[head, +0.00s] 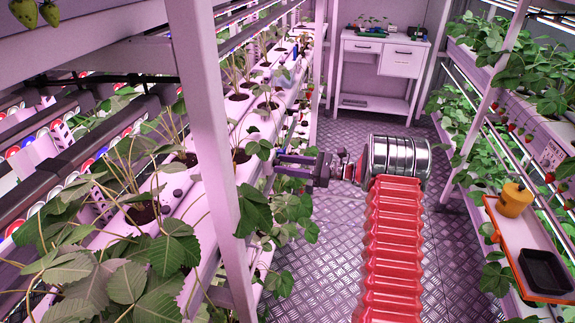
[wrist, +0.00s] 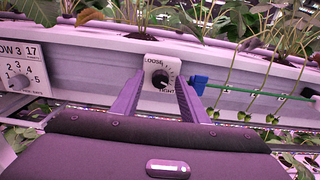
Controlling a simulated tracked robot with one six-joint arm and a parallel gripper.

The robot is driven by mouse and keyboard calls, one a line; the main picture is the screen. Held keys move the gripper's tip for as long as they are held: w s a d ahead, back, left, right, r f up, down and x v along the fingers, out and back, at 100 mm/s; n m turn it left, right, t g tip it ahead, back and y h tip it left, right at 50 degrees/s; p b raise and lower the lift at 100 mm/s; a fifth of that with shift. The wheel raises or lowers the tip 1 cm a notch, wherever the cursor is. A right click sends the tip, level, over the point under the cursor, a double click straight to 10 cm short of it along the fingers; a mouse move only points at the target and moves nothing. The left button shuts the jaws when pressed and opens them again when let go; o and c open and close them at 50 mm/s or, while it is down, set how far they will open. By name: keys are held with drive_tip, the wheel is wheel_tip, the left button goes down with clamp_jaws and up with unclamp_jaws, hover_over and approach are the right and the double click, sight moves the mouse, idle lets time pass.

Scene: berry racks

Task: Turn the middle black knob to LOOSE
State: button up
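A black knob (wrist: 160,79) sits on a small white plate (wrist: 152,62) on the rail face in the wrist view. The plate reads LOOSE at the top, and a partly covered word, apparently TIGHT, is below. A small light mark on the knob seems to point to the lower right, towards the lower word. My gripper (wrist: 159,82) is open, with one finger on each side of the knob. I cannot tell whether the fingers touch it. In the head view my gripper (head: 279,165) reaches left to the rack, and the knob is hidden there.
A blue fitting (wrist: 199,84) with a green tube is close to the right finger. A numbered plate (wrist: 20,72) with a grey knob is at the left. Leaves hang around the gutter. An orange tray (head: 530,235) is at the right. The aisle floor (head: 310,265) is clear.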

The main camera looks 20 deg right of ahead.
drive_tip(key=shift+c, duration=0.4)
drive_tip(key=c, duration=0.9)
drive_tip(key=shift+d, duration=0.2)
clamp_jaws()
drive_tip(key=shift+a, duration=0.15)
